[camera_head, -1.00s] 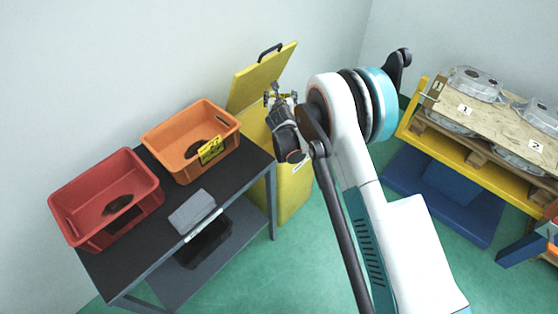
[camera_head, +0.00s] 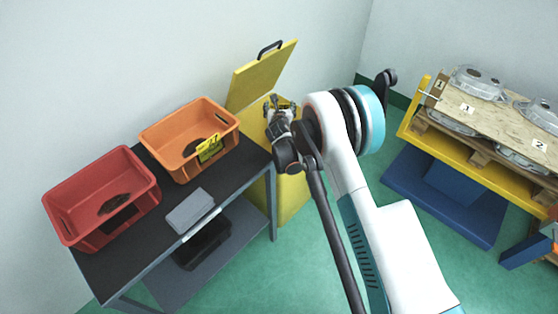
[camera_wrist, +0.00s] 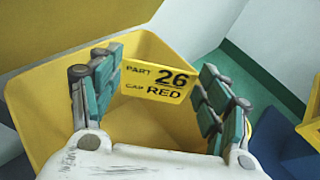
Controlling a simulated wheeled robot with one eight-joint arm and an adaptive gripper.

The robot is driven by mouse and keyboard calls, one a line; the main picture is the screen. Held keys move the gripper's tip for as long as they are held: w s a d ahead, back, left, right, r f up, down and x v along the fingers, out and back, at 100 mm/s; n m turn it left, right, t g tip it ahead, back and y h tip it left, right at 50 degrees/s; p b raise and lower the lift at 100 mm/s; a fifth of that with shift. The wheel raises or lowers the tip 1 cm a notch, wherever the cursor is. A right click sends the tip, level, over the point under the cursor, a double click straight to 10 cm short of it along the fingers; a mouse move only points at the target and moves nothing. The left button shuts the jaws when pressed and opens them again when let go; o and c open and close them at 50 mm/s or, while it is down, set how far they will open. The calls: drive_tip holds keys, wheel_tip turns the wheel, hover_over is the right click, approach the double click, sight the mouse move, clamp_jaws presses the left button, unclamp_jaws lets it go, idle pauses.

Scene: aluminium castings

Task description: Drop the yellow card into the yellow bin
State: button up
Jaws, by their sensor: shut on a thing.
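The yellow card (camera_wrist: 160,82) reads "PART 26 CAP RED" and sits between my gripper's fingertips in the wrist view. My gripper (camera_wrist: 160,88) is shut on it. The yellow bin (camera_head: 292,196) stands at the right end of the dark table, its yellow lid (camera_head: 262,75) raised against the wall. In the head view my gripper (camera_head: 271,104) is over the bin's opening. In the wrist view the bin's yellow walls (camera_wrist: 35,95) surround the card and fingers. The card cannot be made out in the head view.
The dark table (camera_head: 238,180) holds an orange crate (camera_head: 165,150) with a yellow label (camera_head: 209,148), a red crate (camera_head: 75,225) and a grey flat box (camera_head: 189,211). A pallet (camera_head: 490,125) with castings stands at right. Green floor (camera_head: 330,270) is clear between.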

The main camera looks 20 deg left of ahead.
drive_tip(key=o, duration=0.9)
drive_tip(key=v, duration=1.2)
